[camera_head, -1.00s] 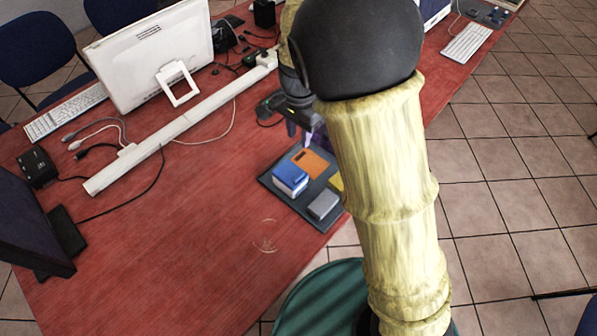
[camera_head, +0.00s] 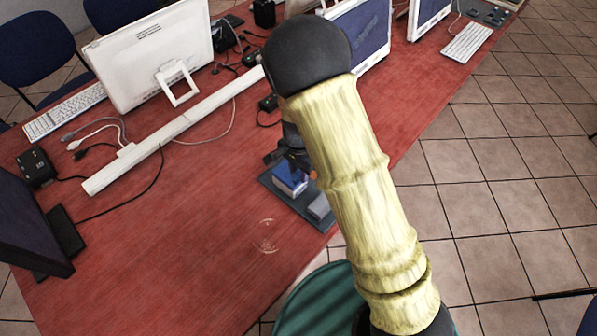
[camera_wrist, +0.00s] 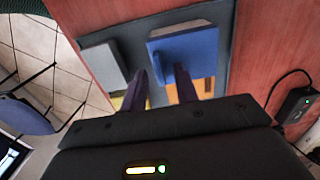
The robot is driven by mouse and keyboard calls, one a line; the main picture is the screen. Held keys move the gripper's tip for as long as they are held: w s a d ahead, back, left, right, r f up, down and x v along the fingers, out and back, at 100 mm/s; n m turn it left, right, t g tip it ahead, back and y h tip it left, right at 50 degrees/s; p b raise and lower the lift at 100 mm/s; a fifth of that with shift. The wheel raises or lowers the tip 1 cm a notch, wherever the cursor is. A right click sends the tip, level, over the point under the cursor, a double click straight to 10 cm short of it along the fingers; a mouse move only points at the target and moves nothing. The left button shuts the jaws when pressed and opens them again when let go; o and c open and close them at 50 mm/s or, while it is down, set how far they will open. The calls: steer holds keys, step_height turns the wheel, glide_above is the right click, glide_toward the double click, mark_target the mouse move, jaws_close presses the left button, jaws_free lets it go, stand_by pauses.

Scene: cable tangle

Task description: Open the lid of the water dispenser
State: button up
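I see no water dispenser and no lid in these views. My gripper shows in the wrist view (camera_wrist: 161,72) with two dark purple fingers spread apart and nothing visible held between them. In the head view it is partly hidden by my arm, over a dark tray (camera_head: 270,182) at the table's right edge. A blue block (camera_wrist: 186,48) on the tray lies just beyond the fingertips in the wrist view; contact cannot be told. A grey block (camera_wrist: 103,66) lies left of it, and it also shows in the head view (camera_head: 319,207).
An orange piece (camera_wrist: 204,86) and a yellow one (camera_wrist: 118,102) are partly hidden by the fingers. The red table (camera_head: 180,235) holds monitors, a keyboard (camera_head: 65,111), a long white strip (camera_head: 175,130) and cables. The front middle of the table is clear.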

steer(key=shift+f, duration=0.5)
jaws_close()
steer(key=shift+r, duration=0.2)
